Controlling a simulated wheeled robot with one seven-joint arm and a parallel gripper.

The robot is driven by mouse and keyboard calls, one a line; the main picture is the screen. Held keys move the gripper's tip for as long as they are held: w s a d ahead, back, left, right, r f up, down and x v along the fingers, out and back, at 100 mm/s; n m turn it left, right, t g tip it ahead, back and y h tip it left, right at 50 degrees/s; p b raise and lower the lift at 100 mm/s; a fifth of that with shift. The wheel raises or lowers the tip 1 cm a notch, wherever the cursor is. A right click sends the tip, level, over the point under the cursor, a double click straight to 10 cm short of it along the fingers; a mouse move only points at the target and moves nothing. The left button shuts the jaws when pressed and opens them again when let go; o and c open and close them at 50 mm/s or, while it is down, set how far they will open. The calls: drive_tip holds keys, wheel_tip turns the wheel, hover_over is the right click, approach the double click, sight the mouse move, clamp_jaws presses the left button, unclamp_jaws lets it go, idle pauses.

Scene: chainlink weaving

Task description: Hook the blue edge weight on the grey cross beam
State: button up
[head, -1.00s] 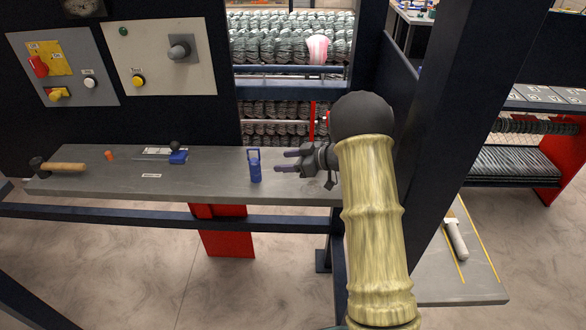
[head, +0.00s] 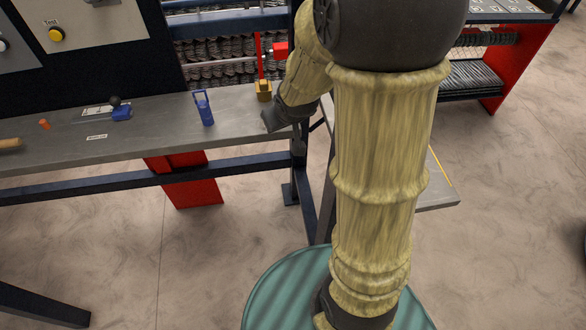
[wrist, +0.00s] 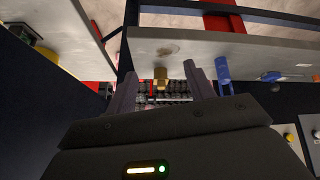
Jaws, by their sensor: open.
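The blue edge weight (head: 204,107), a slim block with a loop-shaped top, stands upright near the front of the grey bench. It also shows in the wrist view (wrist: 222,72), just right of my fingers and apart from them. My gripper (wrist: 162,70) is open and empty. In the head view only its dark wrist end shows, right of the weight by the bench's right end; the fingers are hard to make out there. Horizontal bars cross the machine opening behind the bench, including a blue-grey beam (head: 225,20); I cannot tell which is the grey cross beam.
A brass-coloured block (head: 264,91) hangs or stands near a red upright behind the bench; it also shows between my fingers in the wrist view (wrist: 161,77). A blue block with a black knob (head: 122,112) and an orange piece (head: 44,124) lie farther left on the bench (head: 160,128).

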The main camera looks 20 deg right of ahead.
drive_tip(key=s+a+f+m+g, duration=0.1)
drive_tip(key=s+a+g, duration=0.2)
drive_tip(key=s, duration=1.1)
drive_tip(key=shift+f+g, duration=0.2)
drive_tip(key=shift+g, duration=0.4)
drive_tip(key=shift+s, duration=0.1)
drive_tip(key=shift+d, duration=0.1)
drive_tip(key=shift+c, duration=0.2)
drive_tip(key=c, duration=0.3)
drive_tip(key=shift+w, duration=0.2)
drive_tip(key=shift+c, duration=0.2)
